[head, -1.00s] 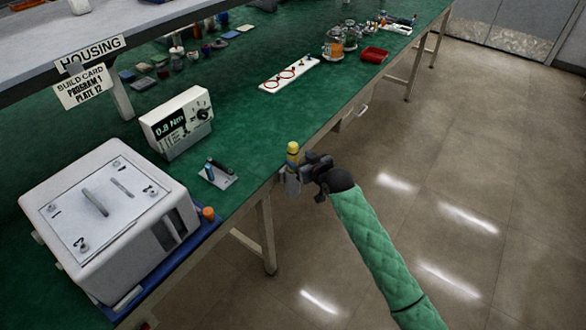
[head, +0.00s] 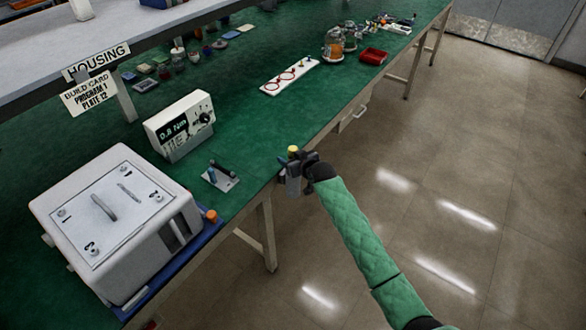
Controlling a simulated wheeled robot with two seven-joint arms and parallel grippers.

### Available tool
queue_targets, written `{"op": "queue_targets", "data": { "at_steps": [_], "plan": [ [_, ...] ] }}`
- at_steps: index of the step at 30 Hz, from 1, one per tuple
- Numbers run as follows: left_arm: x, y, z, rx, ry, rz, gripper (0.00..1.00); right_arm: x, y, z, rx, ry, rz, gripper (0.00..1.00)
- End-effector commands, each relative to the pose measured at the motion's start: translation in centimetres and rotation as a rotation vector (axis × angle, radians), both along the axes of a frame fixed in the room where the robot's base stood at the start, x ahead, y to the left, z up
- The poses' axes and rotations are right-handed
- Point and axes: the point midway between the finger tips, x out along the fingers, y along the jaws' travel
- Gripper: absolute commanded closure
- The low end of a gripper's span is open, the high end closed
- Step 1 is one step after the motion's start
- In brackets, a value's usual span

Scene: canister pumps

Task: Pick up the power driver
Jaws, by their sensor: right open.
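A dark pen-like tool, which looks like the power driver (head: 224,168), lies on a small metal plate (head: 221,182) on the green bench, in front of the torque box. A small blue part stands at the plate's left end. My right gripper (head: 284,170) is open at the bench's front edge, to the right of the plate and apart from it. A small yellow-topped object (head: 293,150) shows just behind the gripper; its lower part is hidden, and I cannot tell whether they touch. My left gripper is not in view.
The torque box (head: 180,126) reads 0.8 Nm. A white machine (head: 118,222) stands on a blue tray at the front left, with an orange knob beside it. A white board with red rings (head: 290,76) lies farther back. A shelf overhangs the upper left.

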Motion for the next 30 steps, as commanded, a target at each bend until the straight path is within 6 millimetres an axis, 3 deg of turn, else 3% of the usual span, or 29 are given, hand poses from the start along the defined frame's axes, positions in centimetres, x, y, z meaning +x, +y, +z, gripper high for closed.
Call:
{"op": "queue_targets", "data": {
  "at_steps": [11,18,20,30],
  "plan": [
    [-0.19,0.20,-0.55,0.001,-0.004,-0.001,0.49,0.50,0.27,-0.29,-0.001,-0.001,-0.001,0.44],
    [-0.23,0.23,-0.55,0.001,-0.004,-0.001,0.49,0.49,0.26,-0.28,-0.001,-0.001,-0.001,0.91],
    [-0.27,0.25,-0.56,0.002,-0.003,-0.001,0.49,0.49,0.26,-0.28,-0.001,-0.001,-0.001,1.00],
    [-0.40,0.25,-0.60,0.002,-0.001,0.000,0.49,0.52,0.27,-0.12,-0.001,-0.003,0.000,1.00]
  ]
}}
